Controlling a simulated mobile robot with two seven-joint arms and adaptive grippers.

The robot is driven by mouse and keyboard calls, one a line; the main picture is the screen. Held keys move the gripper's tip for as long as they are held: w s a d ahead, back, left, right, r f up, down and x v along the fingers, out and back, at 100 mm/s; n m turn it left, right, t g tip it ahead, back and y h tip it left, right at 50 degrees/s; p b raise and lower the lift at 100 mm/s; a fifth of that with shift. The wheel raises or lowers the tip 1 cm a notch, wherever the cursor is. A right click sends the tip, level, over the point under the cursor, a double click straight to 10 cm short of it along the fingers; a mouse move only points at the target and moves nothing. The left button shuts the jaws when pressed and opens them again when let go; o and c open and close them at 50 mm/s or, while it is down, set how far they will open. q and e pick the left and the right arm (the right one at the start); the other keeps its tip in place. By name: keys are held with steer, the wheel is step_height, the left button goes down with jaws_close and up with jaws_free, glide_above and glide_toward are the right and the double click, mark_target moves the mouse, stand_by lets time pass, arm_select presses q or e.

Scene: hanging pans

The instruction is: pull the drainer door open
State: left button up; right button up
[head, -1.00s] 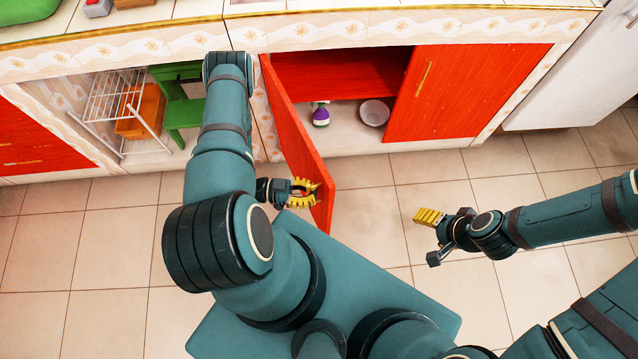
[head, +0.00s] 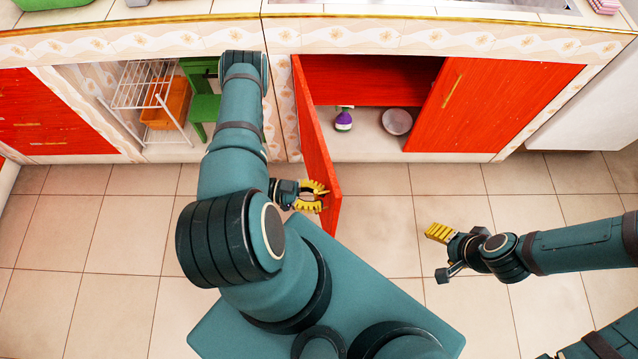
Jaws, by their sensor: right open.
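The red drainer door (head: 318,160) is hinged at its left side and stands wide open, swung out toward me. My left gripper (head: 320,197) is at the door's outer face, close to its free edge. Its yellow fingers are at the door, where the handle is hidden; I cannot tell whether they grip it. My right gripper (head: 437,250) is open and empty, over the floor to the right, apart from the door.
Inside the open cabinet are a purple-and-white bottle (head: 343,119) and a pale bowl (head: 397,121). A second red door (head: 495,105) at right is closed. A wire rack (head: 147,90), orange bin (head: 167,107) and green stool (head: 203,108) stand left. Tiled floor (head: 380,225) is clear.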

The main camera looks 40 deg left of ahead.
arm_select(q)
steer(key=o, duration=0.4)
steer(key=shift+c, duration=0.2)
steer(key=shift+s, duration=0.1)
steer(key=v, duration=1.2)
steer(key=shift+s+f, duration=0.1)
